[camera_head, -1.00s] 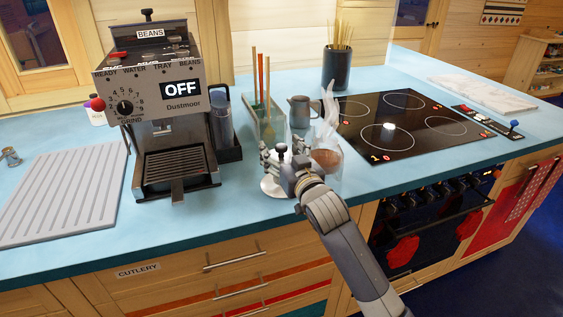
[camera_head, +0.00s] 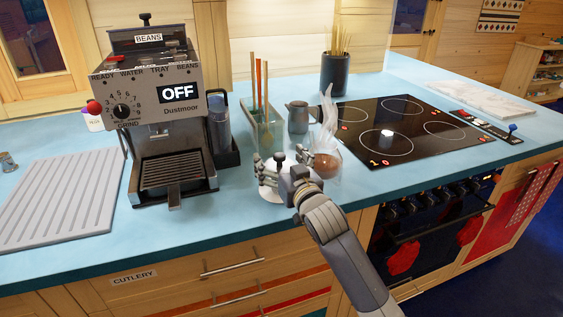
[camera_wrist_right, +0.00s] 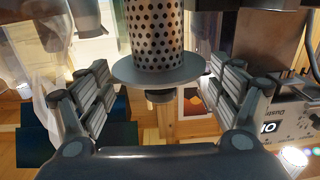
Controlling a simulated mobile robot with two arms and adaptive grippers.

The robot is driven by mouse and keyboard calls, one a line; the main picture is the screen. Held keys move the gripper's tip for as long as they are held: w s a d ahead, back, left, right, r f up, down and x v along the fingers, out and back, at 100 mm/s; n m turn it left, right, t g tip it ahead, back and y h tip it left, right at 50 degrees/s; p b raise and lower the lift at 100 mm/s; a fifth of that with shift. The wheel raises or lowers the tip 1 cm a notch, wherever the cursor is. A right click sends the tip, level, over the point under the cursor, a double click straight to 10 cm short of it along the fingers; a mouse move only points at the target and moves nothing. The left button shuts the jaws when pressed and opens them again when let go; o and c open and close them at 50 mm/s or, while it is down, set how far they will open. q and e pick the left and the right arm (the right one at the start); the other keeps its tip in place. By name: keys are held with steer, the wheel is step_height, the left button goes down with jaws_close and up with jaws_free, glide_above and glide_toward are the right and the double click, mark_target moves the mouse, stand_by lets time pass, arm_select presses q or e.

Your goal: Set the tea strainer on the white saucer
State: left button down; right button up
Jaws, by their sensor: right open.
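The tea strainer (camera_wrist_right: 158,40) is a perforated metal cylinder with a wide flange and a small knob. In the head view only its dark knob (camera_head: 280,157) shows clearly. My right gripper (camera_wrist_right: 160,95) is open, with a finger on each side of the strainer and a gap to both in the wrist view. In the head view the right gripper (camera_head: 285,169) is low over the counter's front part. The white saucer (camera_head: 268,194) shows partly below the fingers. The strainer's lower end is hidden, so I cannot tell whether it touches the saucer. My left gripper is out of view.
A steaming glass vessel with brown contents (camera_head: 327,165) stands close to the right finger. The coffee machine (camera_head: 165,120) is left, the black hob (camera_head: 400,125) right.

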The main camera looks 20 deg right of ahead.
steer(key=shift+r, duration=0.15)
steer(key=s+d, duration=0.1)
steer(key=s, duration=1.1)
steer(key=shift+b, duration=0.35)
